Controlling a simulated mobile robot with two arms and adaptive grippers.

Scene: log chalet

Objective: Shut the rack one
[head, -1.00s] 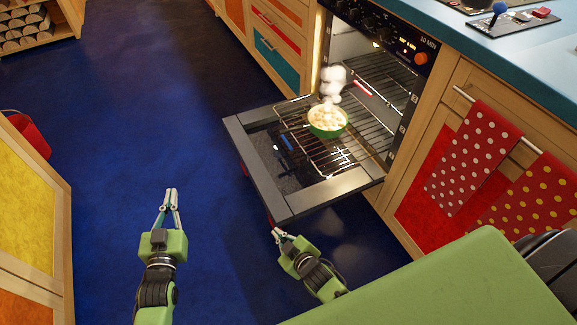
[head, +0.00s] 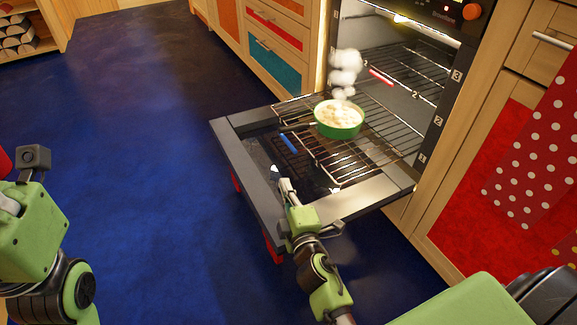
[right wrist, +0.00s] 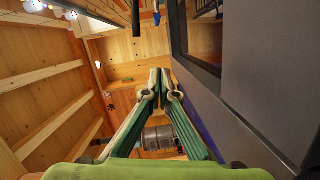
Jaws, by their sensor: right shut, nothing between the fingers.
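The oven's wire rack (head: 375,150) is pulled out over the lowered oven door (head: 240,175). It looks level with mark 1, though the marks are small. A green pan (head: 339,123) of pale food stands on it, steaming. My right gripper (head: 286,186) is shut and empty near the door's outer edge, short of the rack; I cannot tell whether it touches anything. Its closed fingers (right wrist: 160,82) show in the right wrist view, beside a dark grey panel. My left gripper (head: 35,225) is at the left edge, its fingers not clearly visible.
Another rack (head: 415,72) sits higher inside the oven. A polka-dot towel (head: 535,150) hangs right of the oven. Drawers (head: 275,55) stand to its left. The blue floor (head: 150,150) in the middle is clear. My green body part fills the bottom right.

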